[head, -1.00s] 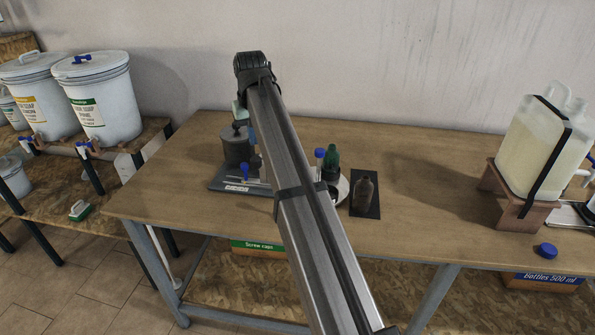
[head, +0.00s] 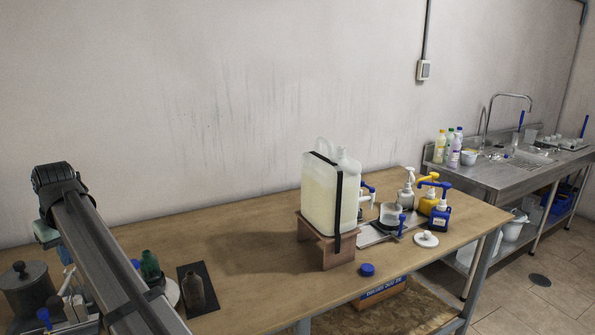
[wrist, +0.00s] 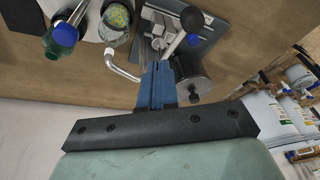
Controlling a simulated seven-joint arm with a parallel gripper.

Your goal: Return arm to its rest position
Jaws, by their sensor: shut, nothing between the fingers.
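My arm stretches up over the left end of the wooden workbench (head: 245,235) in the head view. My gripper (head: 67,256) hangs beyond the arm at the far left and is partly hidden by it. In the wrist view, my gripper (wrist: 157,72) shows its blue fingers closed together with nothing between them. I cannot tell the exact height of the fingertips above the bench.
Close by are a green bottle (head: 150,264) and a brown bottle (head: 194,290) on a dark mat. A large jerrycan (head: 322,195) stands on a wooden stand (head: 325,250), with a blue cap (head: 367,269) in front. Pump bottles (head: 437,207) stand right. Bench between mat and stand is clear.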

